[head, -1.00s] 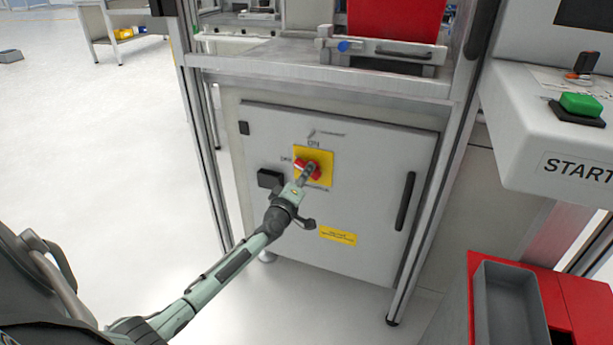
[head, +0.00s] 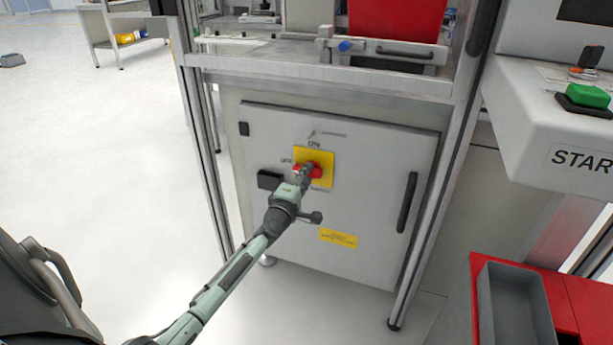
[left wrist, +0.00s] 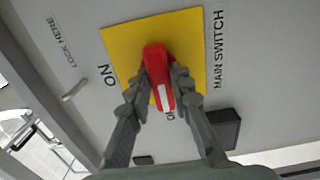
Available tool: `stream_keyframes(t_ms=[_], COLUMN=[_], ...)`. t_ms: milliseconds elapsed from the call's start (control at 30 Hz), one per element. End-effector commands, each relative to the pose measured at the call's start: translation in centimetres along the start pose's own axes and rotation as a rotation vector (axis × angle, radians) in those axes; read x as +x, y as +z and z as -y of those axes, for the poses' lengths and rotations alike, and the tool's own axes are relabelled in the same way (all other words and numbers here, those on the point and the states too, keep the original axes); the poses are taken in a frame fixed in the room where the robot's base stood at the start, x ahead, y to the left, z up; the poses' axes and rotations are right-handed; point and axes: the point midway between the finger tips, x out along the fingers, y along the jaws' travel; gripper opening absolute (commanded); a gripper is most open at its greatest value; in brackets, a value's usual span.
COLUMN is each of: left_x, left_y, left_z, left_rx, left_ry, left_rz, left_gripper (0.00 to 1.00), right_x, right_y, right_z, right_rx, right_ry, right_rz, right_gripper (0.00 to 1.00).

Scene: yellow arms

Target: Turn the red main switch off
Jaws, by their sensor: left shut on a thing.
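The red main switch (head: 316,172) sits on a yellow plate (head: 327,155) on the grey cabinet door. "ON" is printed above the plate in the head view, with a small label to its left. My left gripper (head: 307,172) reaches it from the lower left. In the left wrist view my left gripper (left wrist: 159,82) has one finger on each side of the red handle (left wrist: 155,58), shut on it. The handle's white mark points down the picture, towards a partly hidden word starting with "O", with "ON" off to the left. My right gripper is not in view.
The cabinet door has a black handle (head: 406,202) at right and a black block (head: 269,180) left of the switch. A metal frame post (head: 205,150) stands at left. A green START button (head: 588,96) and a red unit with a grey bin (head: 512,305) are at right.

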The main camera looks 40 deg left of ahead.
Motion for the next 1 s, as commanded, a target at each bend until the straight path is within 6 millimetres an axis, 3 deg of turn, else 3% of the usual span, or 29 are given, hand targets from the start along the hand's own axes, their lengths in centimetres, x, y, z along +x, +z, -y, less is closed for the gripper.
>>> stream_keyframes(t_ms=[267,300,433,767,1000], left_x=[0.0,0.0,0.0,-0.2,-3.7], left_y=[0.0,0.0,0.0,0.0,0.1], left_z=[0.0,0.0,0.0,0.0,0.2], left_rx=[-0.006,-0.006,-0.004,-0.003,-0.005], left_ry=[-0.001,-0.001,0.000,0.000,-0.002], left_rz=[0.000,0.000,0.000,0.000,-0.001], left_gripper=[0.00,0.24,0.40,0.41,0.41], right_x=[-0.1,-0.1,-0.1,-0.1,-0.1], right_y=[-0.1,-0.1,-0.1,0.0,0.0], right_z=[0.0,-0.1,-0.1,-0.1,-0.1], right_rx=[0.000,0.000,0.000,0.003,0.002], right_ry=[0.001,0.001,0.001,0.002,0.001], right_rz=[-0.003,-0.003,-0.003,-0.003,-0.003], right_gripper=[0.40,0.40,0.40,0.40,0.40])
